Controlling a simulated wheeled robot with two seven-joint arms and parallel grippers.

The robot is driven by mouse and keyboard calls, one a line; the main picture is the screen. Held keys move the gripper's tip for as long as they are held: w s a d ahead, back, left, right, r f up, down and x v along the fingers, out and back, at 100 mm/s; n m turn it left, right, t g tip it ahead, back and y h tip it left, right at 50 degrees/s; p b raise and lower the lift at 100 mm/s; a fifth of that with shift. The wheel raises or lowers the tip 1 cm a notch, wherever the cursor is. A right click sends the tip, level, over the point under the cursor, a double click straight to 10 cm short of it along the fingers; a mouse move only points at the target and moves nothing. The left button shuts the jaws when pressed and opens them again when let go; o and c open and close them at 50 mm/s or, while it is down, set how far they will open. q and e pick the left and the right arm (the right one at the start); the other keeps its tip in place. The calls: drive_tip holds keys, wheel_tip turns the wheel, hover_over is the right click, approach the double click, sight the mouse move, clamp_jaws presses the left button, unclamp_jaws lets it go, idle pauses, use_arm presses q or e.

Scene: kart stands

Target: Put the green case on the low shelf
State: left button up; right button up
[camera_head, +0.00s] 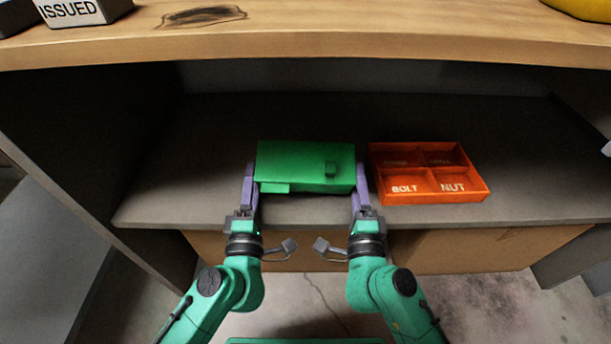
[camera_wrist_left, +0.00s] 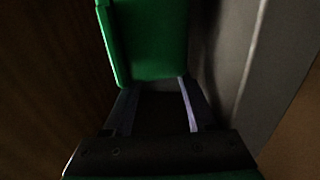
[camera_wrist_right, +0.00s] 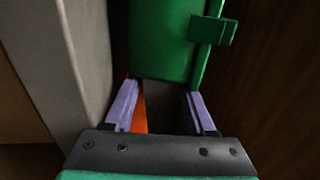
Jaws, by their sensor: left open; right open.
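The green case (camera_head: 300,160) is at the low shelf (camera_head: 200,150), near its front edge, between my two grippers; I cannot tell from the head view whether it rests fully on the surface. My left gripper (camera_head: 251,180) is open at the case's left end. In the left wrist view the case (camera_wrist_left: 150,40) lies just beyond the spread fingers (camera_wrist_left: 158,105). My right gripper (camera_head: 358,183) is open at the right end. In the right wrist view the case (camera_wrist_right: 165,40), with its small green block, lies just past the fingers (camera_wrist_right: 160,105).
An orange divided tray (camera_head: 430,198) marked BOLT and NUT sits right of the case, close to my right gripper. The wooden top (camera_head: 300,40) overhangs the shelf. Shelf room is free to the left and behind. A cardboard box (camera_head: 450,250) stands below.

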use_arm(q)
drive_tip(key=shift+s+a+f, duration=0.1)
drive_tip(key=shift+a+f, duration=0.05)
drive_tip(key=shift+f, duration=0.5)
drive_tip(key=shift+c, duration=1.4)
use_arm(e)
drive_tip(key=shift+s+f, duration=0.1)
drive_tip(key=shift+f, duration=0.5)
use_arm(q)
drive_tip(key=o, duration=0.4)
drive_tip(key=shift+a+r, duration=0.1)
drive_tip(key=shift+a, duration=0.2)
drive_tip(key=shift+c, duration=0.2)
use_arm(e)
drive_tip(key=shift+d+r, duration=0.1)
drive_tip(key=shift+d, duration=0.2)
use_arm(q)
drive_tip(key=shift+a+r, duration=0.1)
use_arm(e)
drive_tip(key=shift+o, duration=0.3)
drive_tip(key=shift+d+r, duration=0.1)
drive_tip(key=shift+d, duration=0.1)
drive_tip(key=shift+s, duration=0.3)
use_arm(q)
drive_tip(key=s, duration=0.8)
drive_tip(key=shift+f, duration=0.4)
use_arm(e)
drive_tip(key=s+f, duration=0.1)
drive_tip(key=s, duration=0.6)
drive_tip(key=shift+s, duration=0.2)
